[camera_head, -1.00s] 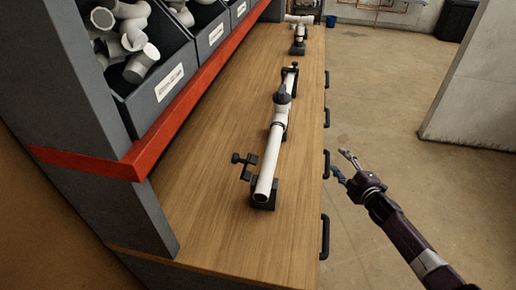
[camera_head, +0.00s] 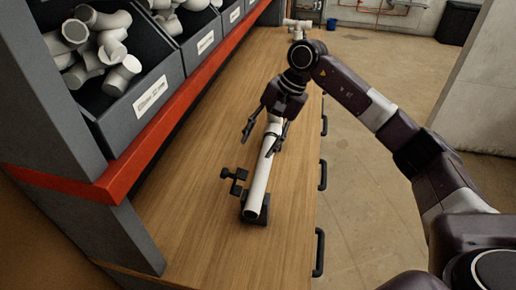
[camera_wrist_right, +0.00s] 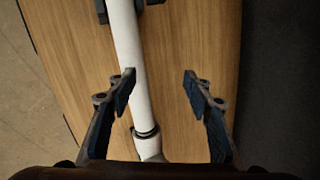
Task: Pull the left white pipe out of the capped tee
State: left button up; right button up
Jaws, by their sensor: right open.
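The white pipe (camera_head: 257,185) lies along the bench, its near end by a dark support (camera_head: 256,215). In the right wrist view the pipe (camera_wrist_right: 126,40) runs down to a dark collar (camera_wrist_right: 145,132) and the white tee body (camera_wrist_right: 151,148). My right gripper (camera_head: 264,143) is open above the pipe near the tee. In the wrist view its jaws (camera_wrist_right: 160,74) are apart; the left fingertip overlaps the pipe, with bare wood by the right one. I cannot tell whether it touches. The tee and cap are hidden by my right arm in the head view. My left gripper is not in view.
A black clamp screw (camera_head: 234,180) sticks out left of the pipe's near end. Grey bins (camera_head: 150,95) of white fittings stand above a red rail (camera_head: 125,165) on the left. Another white fitting (camera_head: 298,23) stands at the far end. Bare wood lies around the pipe.

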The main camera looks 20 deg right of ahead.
aim_at(272, 157)
jog(key=d, duration=0.1)
jog(key=d+n+h, duration=0.1)
jog(key=d+h, duration=0.1)
jog(key=shift+w+d+r+n, duration=0.2)
jog(key=shift+d+r+n, duration=0.15)
jog(key=shift+n, duration=0.05)
jog(key=shift+d, duration=0.2)
jog(key=shift+s+f+p, duration=0.1)
jog(key=shift+f+p, duration=0.2)
jog(key=shift+f, duration=0.1)
pick_arm(q)
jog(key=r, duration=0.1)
jog(key=p, duration=0.1)
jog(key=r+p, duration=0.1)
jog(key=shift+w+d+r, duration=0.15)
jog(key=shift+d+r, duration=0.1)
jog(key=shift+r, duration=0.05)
pick_arm(e)
jog(key=x, duration=0.6)
jog(key=shift+f, duration=0.4)
jog(key=shift+c, duration=0.6)
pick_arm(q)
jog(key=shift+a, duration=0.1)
pick_arm(e)
grip_shut()
